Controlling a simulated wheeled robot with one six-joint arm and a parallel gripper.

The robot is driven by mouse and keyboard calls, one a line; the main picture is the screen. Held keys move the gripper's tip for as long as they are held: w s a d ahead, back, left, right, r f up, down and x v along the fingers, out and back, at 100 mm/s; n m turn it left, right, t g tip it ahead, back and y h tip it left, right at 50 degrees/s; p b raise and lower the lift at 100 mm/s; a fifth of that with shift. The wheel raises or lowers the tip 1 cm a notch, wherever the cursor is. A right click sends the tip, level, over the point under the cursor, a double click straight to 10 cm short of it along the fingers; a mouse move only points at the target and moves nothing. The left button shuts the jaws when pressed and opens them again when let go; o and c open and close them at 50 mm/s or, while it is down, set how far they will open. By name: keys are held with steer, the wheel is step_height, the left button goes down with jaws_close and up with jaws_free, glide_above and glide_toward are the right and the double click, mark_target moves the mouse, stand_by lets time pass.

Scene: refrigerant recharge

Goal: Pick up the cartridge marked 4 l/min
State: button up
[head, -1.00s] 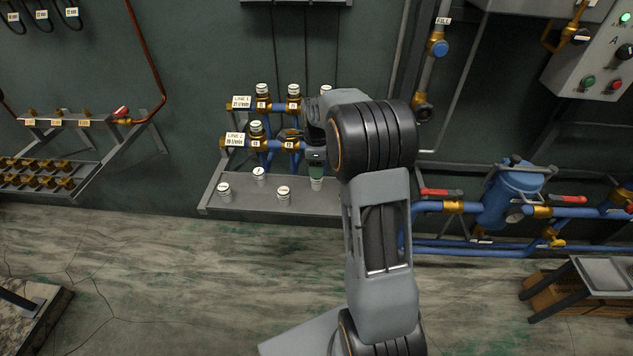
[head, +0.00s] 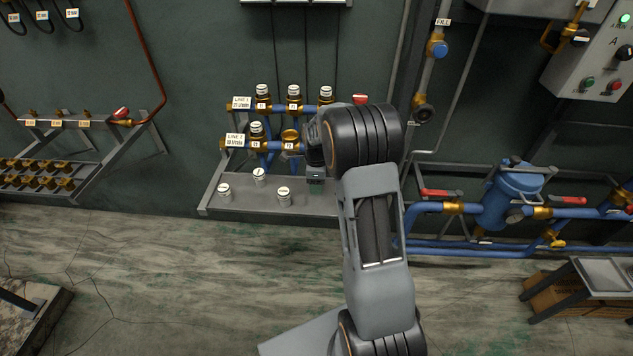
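Three white-topped cartridges stand on the grey shelf (head: 240,209): a left one (head: 224,191), a back one (head: 259,175) and a front one (head: 284,194). Their markings are too small to read, so I cannot tell which is marked 4 l/min. My gripper (head: 316,187) points down low over the right part of the shelf, right of these cartridges. The spot where a fourth cartridge showed earlier is now hidden behind it. Its fingers are too small and covered to show whether they are open or hold anything.
Above the shelf, line 1 carries several capped cartridges (head: 262,97) in brass seats. Line 2 has one capped cartridge (head: 256,131) and an open brass seat (head: 291,138) close left of my gripper. Blue pipes and a blue tank (head: 508,196) stand at right.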

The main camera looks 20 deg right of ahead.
steer(key=c, duration=0.7)
steer(key=shift+r, duration=0.1)
